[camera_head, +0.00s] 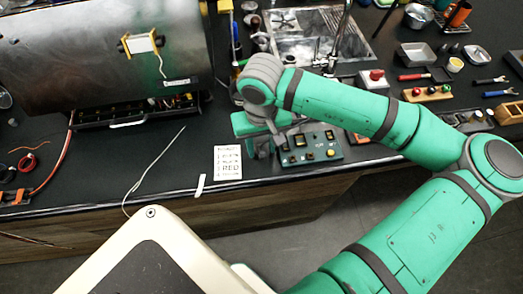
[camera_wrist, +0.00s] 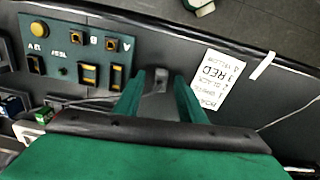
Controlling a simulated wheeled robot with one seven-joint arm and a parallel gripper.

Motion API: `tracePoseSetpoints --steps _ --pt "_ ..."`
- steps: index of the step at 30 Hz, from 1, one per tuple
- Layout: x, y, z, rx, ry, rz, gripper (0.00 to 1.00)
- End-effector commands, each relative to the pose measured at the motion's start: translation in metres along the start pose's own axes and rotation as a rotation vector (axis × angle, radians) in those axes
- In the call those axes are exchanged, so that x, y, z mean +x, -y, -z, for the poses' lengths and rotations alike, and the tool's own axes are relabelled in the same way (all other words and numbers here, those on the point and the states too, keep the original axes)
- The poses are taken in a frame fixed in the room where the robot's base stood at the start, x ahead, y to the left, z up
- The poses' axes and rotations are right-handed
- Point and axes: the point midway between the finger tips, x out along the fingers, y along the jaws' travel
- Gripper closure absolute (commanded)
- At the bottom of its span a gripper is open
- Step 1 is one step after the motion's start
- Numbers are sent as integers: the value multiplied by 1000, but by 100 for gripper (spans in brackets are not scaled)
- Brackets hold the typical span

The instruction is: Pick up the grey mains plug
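A small dark grey block, apparently the grey mains plug (camera_wrist: 160,79), lies on the dark bench top in the wrist view. It shows between and just beyond the tips of my gripper (camera_wrist: 163,84). The two green fingers are apart, with visible gaps beside the block, and I see no grip on it. In the head view my gripper (camera_head: 262,146) is low over the bench, left of the green switch panel (camera_head: 309,148). The plug cannot be made out there. A thin grey cord runs beside the fingers in the wrist view.
The panel (camera_wrist: 73,52) with switches and buttons is close on the left in the wrist view. A printed card (camera_head: 228,162) lies near the bench's front edge. A sink (camera_head: 305,35) is behind my arm.

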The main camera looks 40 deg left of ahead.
Motion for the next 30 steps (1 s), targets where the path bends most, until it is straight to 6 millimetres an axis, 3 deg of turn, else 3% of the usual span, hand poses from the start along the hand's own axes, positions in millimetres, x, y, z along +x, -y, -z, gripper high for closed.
tracePoseSetpoints --steps 2,6,20,27,30 --pt "0 0 0 0 0 0 66" --pt "0 0 0 0 0 0 99" --pt "-6 0 0 0 0 0 100" --pt "-34 1 1 -3 -1 -2 100" --pt "-50 0 -10 -9 -2 -3 100"
